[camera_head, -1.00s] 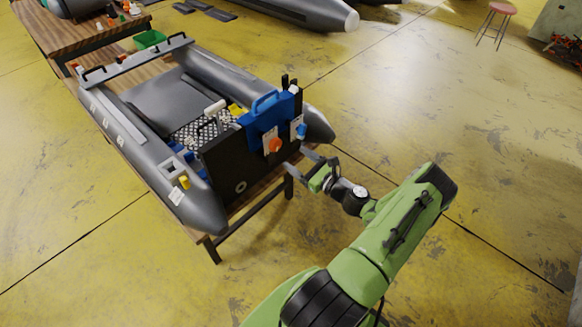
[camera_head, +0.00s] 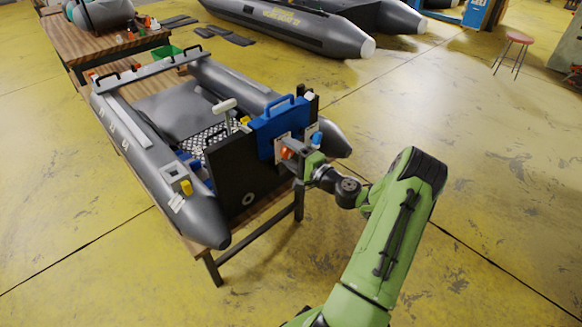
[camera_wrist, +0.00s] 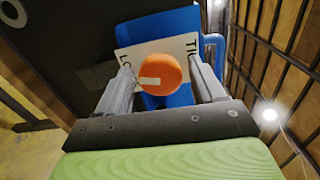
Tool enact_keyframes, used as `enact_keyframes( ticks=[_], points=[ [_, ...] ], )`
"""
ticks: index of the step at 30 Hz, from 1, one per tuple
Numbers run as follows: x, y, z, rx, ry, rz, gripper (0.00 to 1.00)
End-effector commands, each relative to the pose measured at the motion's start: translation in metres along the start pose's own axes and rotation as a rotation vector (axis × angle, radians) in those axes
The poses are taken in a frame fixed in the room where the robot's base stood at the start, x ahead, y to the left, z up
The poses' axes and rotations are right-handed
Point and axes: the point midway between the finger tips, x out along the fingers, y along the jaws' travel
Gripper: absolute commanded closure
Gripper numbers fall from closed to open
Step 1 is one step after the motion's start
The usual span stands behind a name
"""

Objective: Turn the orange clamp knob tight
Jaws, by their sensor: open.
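The orange clamp knob (camera_wrist: 161,74) is round with a small pale mark, in front of a white plate (camera_wrist: 182,48) with partly hidden lettering. In the head view the knob (camera_head: 287,154) shows only in part beside my gripper. The knob belongs to a blue clamp (camera_head: 278,122) on the boat's black transom (camera_head: 236,168). My gripper (camera_wrist: 166,82) is open, with one finger on each side of the knob. Small gaps seem to show between knob and fingers; contact is unclear. My gripper (camera_head: 300,154) also shows in the head view at the transom's outer face.
The grey inflatable boat (camera_head: 137,158) rests on a wooden table (camera_head: 196,250). A blue fitting (camera_head: 317,138) is just right of my gripper. A white-topped lever (camera_head: 224,106) stands inside the boat. The yellow floor at right is open.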

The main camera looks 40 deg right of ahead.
Motion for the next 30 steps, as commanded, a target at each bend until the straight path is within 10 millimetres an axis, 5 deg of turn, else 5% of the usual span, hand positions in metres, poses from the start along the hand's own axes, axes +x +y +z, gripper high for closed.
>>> enact_keyframes(
  ticks=[19,30],
  points=[
    [0.0000,-0.0004,0.0000,-1.168,0.000,0.000,0.32],
    [0.0000,-0.0003,0.0001,-1.346,0.000,-0.001,0.32]
  ],
)
